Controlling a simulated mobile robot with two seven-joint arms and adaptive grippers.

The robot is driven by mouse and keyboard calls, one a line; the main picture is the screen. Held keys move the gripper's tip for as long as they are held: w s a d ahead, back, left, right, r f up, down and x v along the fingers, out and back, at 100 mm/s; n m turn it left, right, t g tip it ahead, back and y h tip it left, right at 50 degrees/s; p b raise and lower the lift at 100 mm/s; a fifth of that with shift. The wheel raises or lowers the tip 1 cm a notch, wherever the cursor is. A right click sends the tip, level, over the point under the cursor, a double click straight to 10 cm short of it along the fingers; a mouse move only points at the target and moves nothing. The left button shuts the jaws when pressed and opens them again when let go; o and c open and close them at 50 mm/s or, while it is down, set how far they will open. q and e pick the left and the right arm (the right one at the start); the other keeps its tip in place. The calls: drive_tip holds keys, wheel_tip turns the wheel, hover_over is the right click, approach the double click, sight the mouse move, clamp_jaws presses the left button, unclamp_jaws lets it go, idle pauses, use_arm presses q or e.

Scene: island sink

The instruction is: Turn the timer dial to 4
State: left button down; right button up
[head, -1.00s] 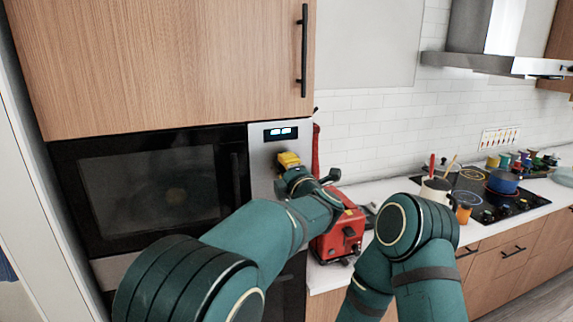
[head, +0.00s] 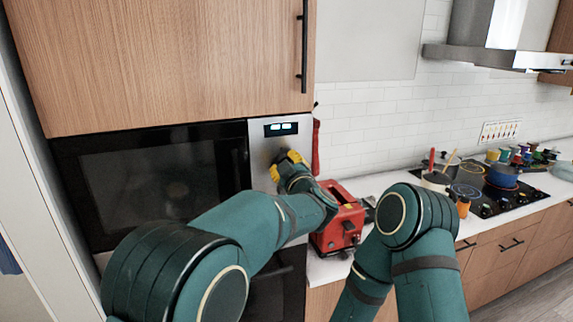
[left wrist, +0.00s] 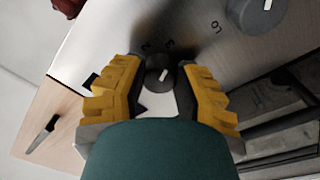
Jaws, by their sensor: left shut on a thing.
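The timer dial (left wrist: 157,76) is a small dark round knob with a white pointer line on the steel panel (left wrist: 120,25). In the left wrist view its pointer slants to the upper right. The printed numbers 2 and 3 show just above it. My left gripper (head: 287,166), with yellow fingers, is at the panel beside the oven. In the left wrist view its fingers (left wrist: 160,80) stand on both sides of the dial, shut on it. The dial is hidden behind the gripper in the head view.
A second, larger dark knob (left wrist: 258,14) sits close by on the panel. A lit display (head: 281,128) is above my gripper. A red toaster-like appliance (head: 341,222) stands on the counter just right of my left forearm. The black oven door (head: 150,190) is at left.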

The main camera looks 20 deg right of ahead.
use_arm(q)
drive_tip(key=m, duration=0.9)
drive_tip(key=shift+a, duration=0.2)
drive_tip(key=shift+f+m, duration=0.15)
drive_tip(key=shift+m, duration=0.15)
drive_tip(key=c, duration=0.6)
unclamp_jaws()
drive_tip(key=shift+w, duration=0.15)
drive_tip(key=shift+h, duration=0.4)
drive_tip(key=shift+s, duration=3.8)
